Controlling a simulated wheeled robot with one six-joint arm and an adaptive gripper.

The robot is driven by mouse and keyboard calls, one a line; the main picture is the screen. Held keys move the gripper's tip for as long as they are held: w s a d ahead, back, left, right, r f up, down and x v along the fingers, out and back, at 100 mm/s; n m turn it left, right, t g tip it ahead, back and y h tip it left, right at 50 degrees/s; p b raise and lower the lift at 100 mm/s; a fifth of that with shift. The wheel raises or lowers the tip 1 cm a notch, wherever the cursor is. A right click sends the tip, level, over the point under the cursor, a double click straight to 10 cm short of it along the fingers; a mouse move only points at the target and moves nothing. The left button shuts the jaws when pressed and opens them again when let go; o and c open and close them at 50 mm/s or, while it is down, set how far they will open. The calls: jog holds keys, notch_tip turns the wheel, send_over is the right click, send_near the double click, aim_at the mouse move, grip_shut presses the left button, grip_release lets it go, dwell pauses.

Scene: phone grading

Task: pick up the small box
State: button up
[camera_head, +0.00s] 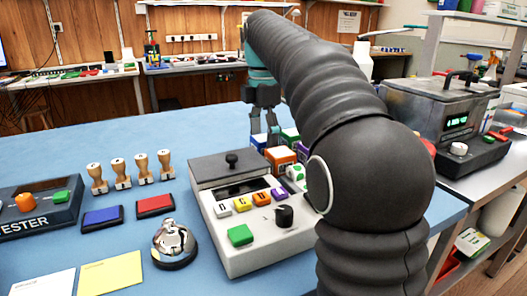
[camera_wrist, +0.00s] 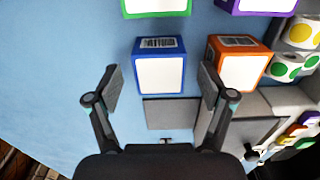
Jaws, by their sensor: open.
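Several small coloured boxes with white faces stand on the blue table. In the wrist view a blue box (camera_wrist: 160,65) lies between and just ahead of my fingertips, with a gap on each side. An orange box (camera_wrist: 238,62) is right beside it, close to my right finger. A green box (camera_wrist: 156,6) and a purple box (camera_wrist: 265,5) are cut off at the top edge. My gripper (camera_wrist: 161,82) is open and empty. In the head view my gripper (camera_head: 265,130) points down over the boxes; the orange box (camera_head: 279,157) shows, and the blue one is partly hidden.
A grey and white console (camera_head: 262,250) with coloured keys stands close to the boxes. Sticker rolls (camera_wrist: 290,66) are to their right. Wooden stamps (camera_head: 143,167), ink pads (camera_head: 102,217) and a bell (camera_head: 174,243) are at left. The table behind the stamps is clear.

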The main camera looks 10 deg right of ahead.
notch_tip(320, 180, down, 2)
jog(key=c, duration=1.3)
jog(key=shift+o, duration=0.2)
